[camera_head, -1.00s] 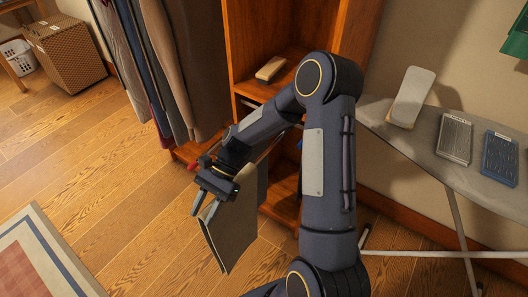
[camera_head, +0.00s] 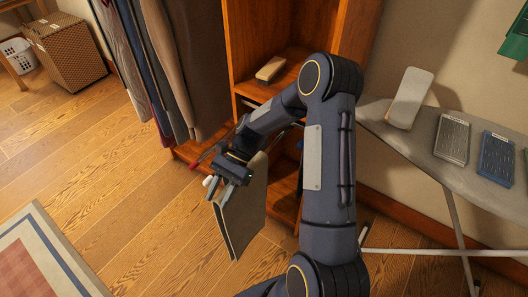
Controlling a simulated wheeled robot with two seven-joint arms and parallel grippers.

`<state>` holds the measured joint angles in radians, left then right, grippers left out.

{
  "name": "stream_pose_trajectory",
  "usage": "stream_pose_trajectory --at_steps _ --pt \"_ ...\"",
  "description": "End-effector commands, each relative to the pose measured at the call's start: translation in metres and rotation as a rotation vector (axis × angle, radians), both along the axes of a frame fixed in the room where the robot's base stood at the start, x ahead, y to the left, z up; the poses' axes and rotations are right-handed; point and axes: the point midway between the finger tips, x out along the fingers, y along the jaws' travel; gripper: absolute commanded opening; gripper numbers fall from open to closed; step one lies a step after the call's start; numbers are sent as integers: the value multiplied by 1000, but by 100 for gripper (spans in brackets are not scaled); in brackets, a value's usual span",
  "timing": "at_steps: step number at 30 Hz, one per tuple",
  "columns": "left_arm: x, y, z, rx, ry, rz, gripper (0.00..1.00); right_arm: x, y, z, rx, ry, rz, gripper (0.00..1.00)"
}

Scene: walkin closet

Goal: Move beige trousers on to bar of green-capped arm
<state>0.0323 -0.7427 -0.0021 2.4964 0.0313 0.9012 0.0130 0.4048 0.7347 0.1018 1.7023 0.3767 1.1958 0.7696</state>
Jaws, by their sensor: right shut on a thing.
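The beige trousers (camera_head: 243,218) hang as a folded, flat panel from my right gripper (camera_head: 217,190), which is shut on their upper edge. They hang above the wooden floor, in front of the wooden cabinet. A red-capped arm end (camera_head: 195,165) shows just left of and behind my right wrist, low at the cabinet. A small blue bit (camera_head: 300,145) shows right of my forearm. No green cap can be made out; my right arm covers much of that area. My left gripper is not in view.
The wooden cabinet (camera_head: 262,45) holds a brush-like item (camera_head: 270,69). An ironing board (camera_head: 440,165) with several items stands right. Floor at left is clear up to a rug (camera_head: 40,262).

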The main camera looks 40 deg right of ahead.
Motion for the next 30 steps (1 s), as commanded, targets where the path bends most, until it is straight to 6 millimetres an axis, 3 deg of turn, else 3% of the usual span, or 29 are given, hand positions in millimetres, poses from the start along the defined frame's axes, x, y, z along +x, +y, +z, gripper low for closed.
stream_pose_trajectory --at_steps 11,30 --pt "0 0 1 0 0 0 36 1 -2 1 0 -1 -1 0" --pt "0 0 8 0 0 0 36 14 -42 1 0 -1 -1 0"
